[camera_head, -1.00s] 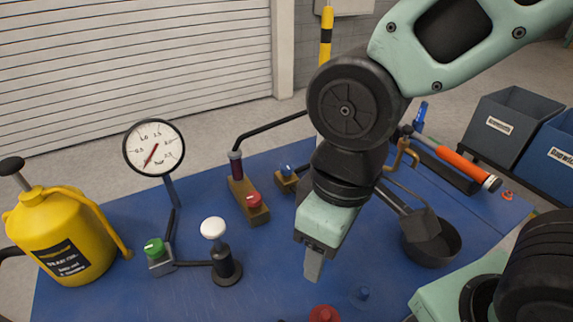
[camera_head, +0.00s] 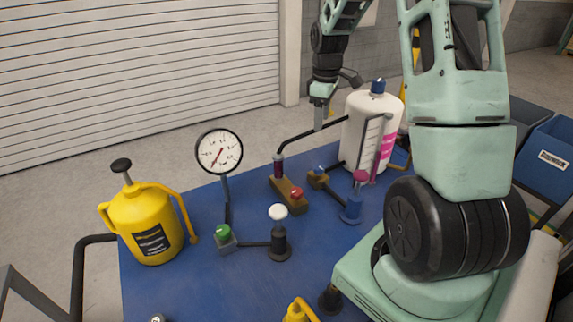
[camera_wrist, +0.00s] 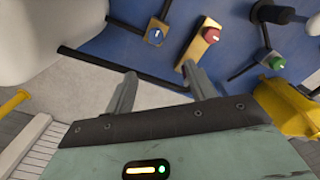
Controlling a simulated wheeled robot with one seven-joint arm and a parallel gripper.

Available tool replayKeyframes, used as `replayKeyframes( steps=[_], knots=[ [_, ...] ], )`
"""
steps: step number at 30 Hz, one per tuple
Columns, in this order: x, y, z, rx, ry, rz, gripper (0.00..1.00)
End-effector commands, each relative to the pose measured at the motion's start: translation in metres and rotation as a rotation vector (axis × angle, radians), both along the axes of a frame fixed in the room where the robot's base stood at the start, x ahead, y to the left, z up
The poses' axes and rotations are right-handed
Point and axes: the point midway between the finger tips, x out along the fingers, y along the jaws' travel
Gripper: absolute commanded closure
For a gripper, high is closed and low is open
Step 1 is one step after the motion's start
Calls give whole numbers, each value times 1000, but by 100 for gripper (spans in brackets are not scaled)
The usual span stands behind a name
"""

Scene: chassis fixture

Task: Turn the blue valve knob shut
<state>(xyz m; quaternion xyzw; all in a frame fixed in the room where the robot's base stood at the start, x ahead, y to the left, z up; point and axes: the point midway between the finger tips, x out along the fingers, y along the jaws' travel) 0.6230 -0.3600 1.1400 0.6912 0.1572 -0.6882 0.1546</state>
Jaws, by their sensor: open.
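The small blue knob (camera_head: 321,170) sits on a brass-coloured block near the back of the blue table. In the wrist view the blue knob (camera_wrist: 155,36) shows ahead of the fingers, left of a red knob (camera_wrist: 211,35) on a longer brass block. My gripper (camera_head: 319,118) hangs in the air above the table's back edge, above the blue knob in the picture and apart from it. In the wrist view my gripper (camera_wrist: 162,82) has its two fingers spread with nothing between them.
A white tank (camera_head: 365,135) stands right of the blue knob, with a blue post carrying a magenta knob (camera_head: 360,176) in front. A dial gauge (camera_head: 218,151), a green knob (camera_head: 223,230), a white-topped lever (camera_head: 278,212) and a yellow can (camera_head: 147,225) stand to the left.

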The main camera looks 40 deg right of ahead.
Motion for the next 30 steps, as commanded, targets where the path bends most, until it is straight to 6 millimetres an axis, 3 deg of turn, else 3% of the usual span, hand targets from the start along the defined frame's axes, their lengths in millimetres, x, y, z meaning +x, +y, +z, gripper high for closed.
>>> replayKeyframes(
  steps=[3, 8, 24, 30],
  knots=[
    [-6, -20, -2, -4, 5, -9, 45],
    [-6, -21, -16, -3, 8, -7, 45],
    [-6, -19, -122, -2, 8, -7, 45],
    [-6, -19, -154, -3, 6, -7, 45]
  ],
)
